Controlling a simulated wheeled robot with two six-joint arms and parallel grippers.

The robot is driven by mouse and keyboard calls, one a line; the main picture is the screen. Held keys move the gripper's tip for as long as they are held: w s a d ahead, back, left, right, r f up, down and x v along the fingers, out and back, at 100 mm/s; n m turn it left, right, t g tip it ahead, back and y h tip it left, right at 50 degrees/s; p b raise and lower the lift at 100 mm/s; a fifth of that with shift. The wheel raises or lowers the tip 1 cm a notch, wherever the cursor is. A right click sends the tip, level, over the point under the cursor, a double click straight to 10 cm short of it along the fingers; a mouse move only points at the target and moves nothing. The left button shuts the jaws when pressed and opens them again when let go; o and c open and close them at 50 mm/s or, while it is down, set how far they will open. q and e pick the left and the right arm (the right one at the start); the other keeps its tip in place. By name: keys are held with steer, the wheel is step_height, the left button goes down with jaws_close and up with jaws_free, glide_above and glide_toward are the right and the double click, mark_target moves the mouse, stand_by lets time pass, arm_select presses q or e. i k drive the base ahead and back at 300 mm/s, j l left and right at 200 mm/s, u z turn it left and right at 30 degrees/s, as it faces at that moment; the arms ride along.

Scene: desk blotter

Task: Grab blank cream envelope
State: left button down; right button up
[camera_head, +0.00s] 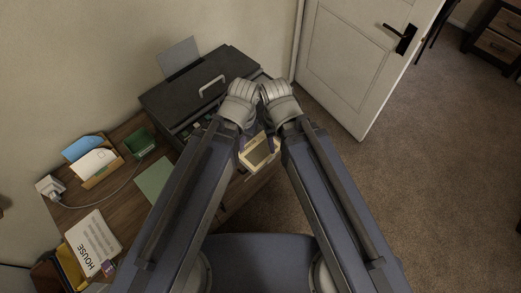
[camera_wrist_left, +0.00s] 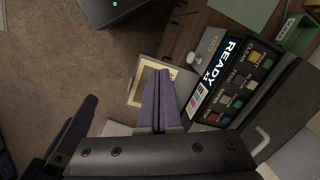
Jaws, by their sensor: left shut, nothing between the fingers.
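A wooden letter holder (camera_head: 103,176) stands on the desk at the left in the head view. It holds a blue envelope (camera_head: 80,148) and a pale, cream-white envelope (camera_head: 92,163) in front; I cannot tell whether the pale one is blank. My left gripper (camera_wrist_left: 160,102) is shut and empty in the left wrist view. In the head view its fingertips (camera_head: 241,146) are small, beside the printer front and well right of the letter holder. My right gripper (camera_head: 271,143) is close beside the left one; its jaw state is unclear.
A dark printer (camera_head: 190,92) stands at the back of the desk (camera_head: 122,205); its panel (camera_wrist_left: 232,80) reads READY. A cream-framed object (camera_head: 262,158) is below the grippers. A green tray (camera_head: 139,140), a green sheet (camera_head: 154,175), a HOUSE paper (camera_head: 92,238) and a charger (camera_head: 48,187) lie left.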

mark_target(256, 152)
steer(key=l+u, duration=0.45)
steer(key=l, duration=2.15)
